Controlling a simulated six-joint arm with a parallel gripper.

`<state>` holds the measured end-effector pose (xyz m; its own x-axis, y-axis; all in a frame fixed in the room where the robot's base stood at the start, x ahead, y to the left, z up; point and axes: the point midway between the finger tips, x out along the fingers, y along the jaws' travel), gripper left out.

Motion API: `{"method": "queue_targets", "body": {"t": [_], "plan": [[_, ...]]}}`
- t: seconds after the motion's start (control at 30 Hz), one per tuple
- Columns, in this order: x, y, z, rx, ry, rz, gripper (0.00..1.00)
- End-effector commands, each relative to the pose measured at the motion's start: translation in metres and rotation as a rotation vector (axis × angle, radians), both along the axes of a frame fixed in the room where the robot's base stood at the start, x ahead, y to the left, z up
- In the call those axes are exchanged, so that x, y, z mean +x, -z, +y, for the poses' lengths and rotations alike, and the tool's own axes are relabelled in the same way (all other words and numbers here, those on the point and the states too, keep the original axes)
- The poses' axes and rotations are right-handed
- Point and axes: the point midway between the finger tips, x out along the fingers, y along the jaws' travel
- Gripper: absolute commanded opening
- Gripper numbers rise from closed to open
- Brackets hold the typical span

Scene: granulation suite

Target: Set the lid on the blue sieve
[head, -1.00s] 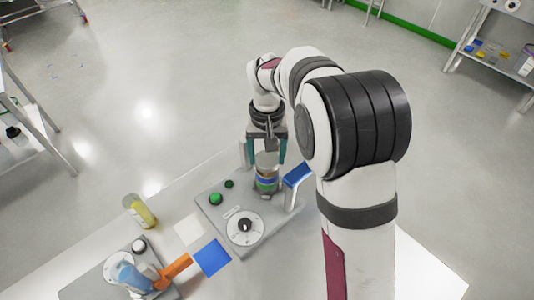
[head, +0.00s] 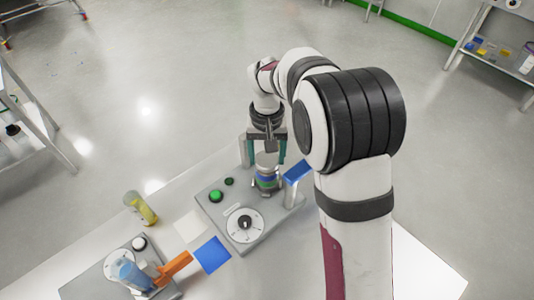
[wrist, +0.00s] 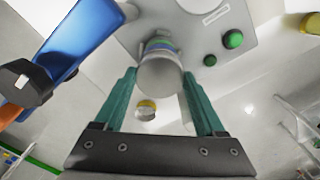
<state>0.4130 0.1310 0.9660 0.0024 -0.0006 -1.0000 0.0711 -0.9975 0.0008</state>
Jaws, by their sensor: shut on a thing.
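The lid is a pale metallic disc (wrist: 160,78) between the fingertips of my gripper (wrist: 158,72), which is shut on it. In the head view my gripper (head: 267,160) points down with teal fingers on both sides of the lid (head: 266,160). The blue sieve (head: 267,181) is directly below, a short round stack with a blue band on the grey machine. Its blue band also shows just past the lid in the wrist view (wrist: 160,46). The lid is at or just over the sieve's top; I cannot tell whether they touch.
The grey machine base (head: 222,208) carries a green button (head: 216,196) and a round dial (head: 245,223). A blue paddle-like part (head: 298,170) stands close right of the sieve. A yellow container (head: 140,208), blue square (head: 212,256) and another device with an orange handle (head: 173,267) lie left.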

Motion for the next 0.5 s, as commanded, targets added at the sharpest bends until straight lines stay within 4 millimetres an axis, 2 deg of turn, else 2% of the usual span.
{"method": "queue_targets", "body": {"t": [0.5], "plan": [[0.0000,0.0047,0.0000,0.000,0.000,0.000,0.13]]}}
